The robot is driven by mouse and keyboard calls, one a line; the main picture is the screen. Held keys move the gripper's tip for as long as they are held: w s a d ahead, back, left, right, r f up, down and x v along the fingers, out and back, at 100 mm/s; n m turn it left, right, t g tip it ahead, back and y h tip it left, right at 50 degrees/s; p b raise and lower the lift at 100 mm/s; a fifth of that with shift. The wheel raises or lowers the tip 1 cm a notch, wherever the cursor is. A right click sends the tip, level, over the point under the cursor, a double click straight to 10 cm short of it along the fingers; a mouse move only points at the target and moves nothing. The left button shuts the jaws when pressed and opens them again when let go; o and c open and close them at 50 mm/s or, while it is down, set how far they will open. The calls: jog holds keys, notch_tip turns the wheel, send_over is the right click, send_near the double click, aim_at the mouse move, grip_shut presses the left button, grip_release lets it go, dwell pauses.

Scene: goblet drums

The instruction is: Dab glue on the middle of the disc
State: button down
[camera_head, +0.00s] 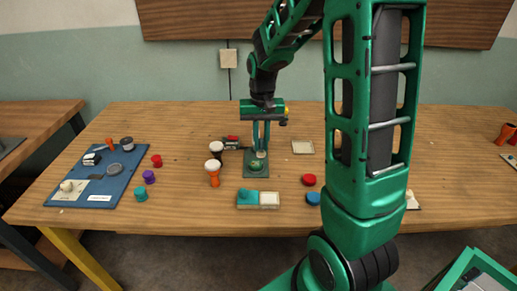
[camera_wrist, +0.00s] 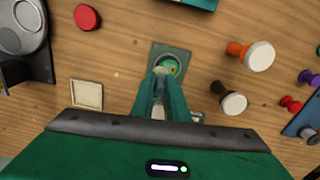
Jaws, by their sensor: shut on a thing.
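My gripper (camera_head: 261,148) points down over the middle of the table, its fingers shut on a small pale thing (camera_head: 261,154). The fingers also show in the wrist view (camera_wrist: 163,84), with the pale thing's tip (camera_wrist: 159,71) between them; I cannot make out its full shape. A green disc (camera_head: 256,164) lies on a dark green square plate (camera_head: 248,173) just below the fingertips. In the wrist view the disc (camera_wrist: 171,63) shows a yellowish patch and is partly hidden by the fingers. I cannot tell whether the pale tip touches the disc.
A teal-and-cream tray (camera_head: 258,206) lies in front. A shallow pale tray (camera_head: 303,146) and a red disc (camera_head: 309,180) lie to the right. A blue mat (camera_head: 117,185) holds small items at left.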

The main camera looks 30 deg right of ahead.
aim_at(262, 139)
jog(key=shift+r, duration=2.3)
jog(key=shift+f, duration=0.1)
